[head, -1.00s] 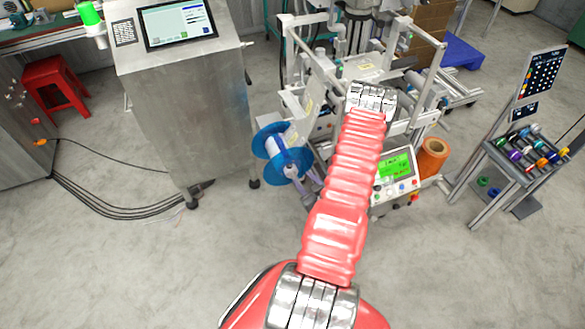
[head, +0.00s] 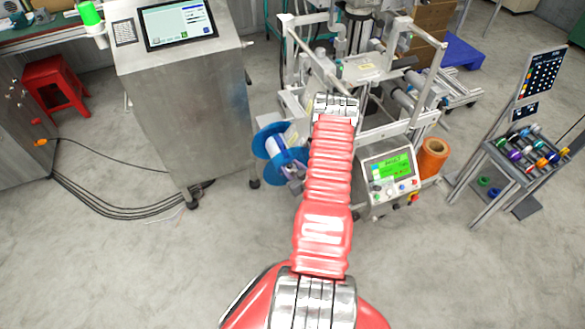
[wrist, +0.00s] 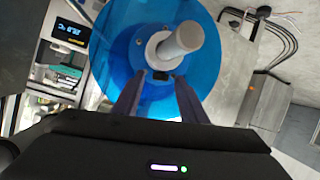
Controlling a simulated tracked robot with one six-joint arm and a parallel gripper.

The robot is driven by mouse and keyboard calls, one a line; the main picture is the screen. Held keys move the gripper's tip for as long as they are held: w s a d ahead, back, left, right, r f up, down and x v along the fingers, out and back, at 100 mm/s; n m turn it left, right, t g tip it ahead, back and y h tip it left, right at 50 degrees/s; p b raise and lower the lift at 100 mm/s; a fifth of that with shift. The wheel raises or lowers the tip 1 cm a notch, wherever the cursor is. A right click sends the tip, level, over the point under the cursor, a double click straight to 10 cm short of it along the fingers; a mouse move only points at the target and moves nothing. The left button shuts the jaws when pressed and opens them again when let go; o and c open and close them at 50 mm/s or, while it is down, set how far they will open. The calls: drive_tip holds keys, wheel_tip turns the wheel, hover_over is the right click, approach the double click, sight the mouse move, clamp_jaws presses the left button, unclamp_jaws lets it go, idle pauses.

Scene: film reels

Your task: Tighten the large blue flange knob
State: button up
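The large blue flange (wrist: 210,58) fills the upper middle of the wrist view as a round disc facing me. A pale grey shaft end (wrist: 184,40) sticks out of its centre through a grey collar. A small dark block, possibly the knob (wrist: 161,80), shows just below the collar. My gripper (wrist: 160,77) is open, with its two dark fingertips apart on either side of this block. I cannot tell whether they touch it. In the head view the blue-flanged reel (head: 267,144) sits left of my arm, which hides most of my gripper.
The reel machine's frame (head: 425,80) stands behind my arm. A control box with a green screen (head: 390,168) is at its right, beside an orange roll (head: 433,158). A steel cabinet (head: 190,100) stands at left. The floor in front is clear.

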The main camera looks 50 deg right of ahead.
drive_tip(key=shift+c, duration=0.3)
clamp_jaws()
drive_tip(key=shift+w+a+m+h, duration=0.15)
drive_tip(key=shift+m+h, duration=0.25)
drive_tip(key=shift+h, duration=0.2)
drive_tip(key=shift+a+m+g+h, duration=0.1)
drive_tip(key=shift+m+g+h, duration=0.4)
drive_tip(key=shift+m, duration=0.1)
drive_tip(key=shift+m+h, duration=0.4)
drive_tip(key=shift+h, duration=0.1)
drive_tip(key=shift+g, duration=0.3)
drive_tip(key=shift+o, duration=0.3)
unclamp_jaws()
